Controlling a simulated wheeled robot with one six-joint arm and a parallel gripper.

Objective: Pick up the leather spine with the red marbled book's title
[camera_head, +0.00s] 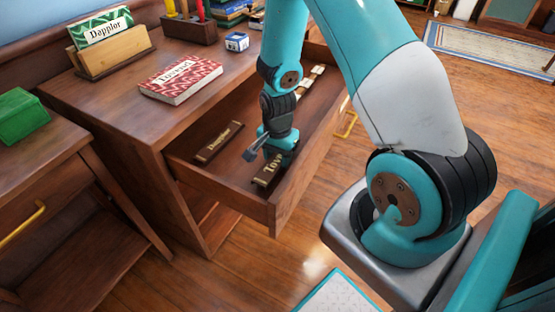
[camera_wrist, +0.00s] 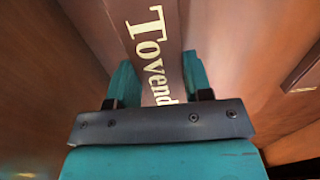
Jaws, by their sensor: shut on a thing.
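The red marbled book (camera_head: 181,79) lies flat on the desk, with a white title label that seems to read "Tovend". A dark brown leather spine with pale letters starting "Tovend" (camera_head: 267,173) is in the open drawer, near its front right. My gripper (camera_head: 276,160) reaches down into the drawer and is shut on this spine. In the wrist view the spine (camera_wrist: 150,25) runs between the two fingers (camera_wrist: 159,78), and the end of its title is hidden by the gripper. I cannot tell whether it is off the drawer floor.
The open drawer (camera_head: 190,173) also holds another dark lettered spine (camera_head: 219,142) at the left and one (camera_head: 313,77) at the back. On the desk stand a green marbled book (camera_head: 102,28) in a wooden holder, a pencil box (camera_head: 189,29) and a small blue-white cube (camera_head: 237,42).

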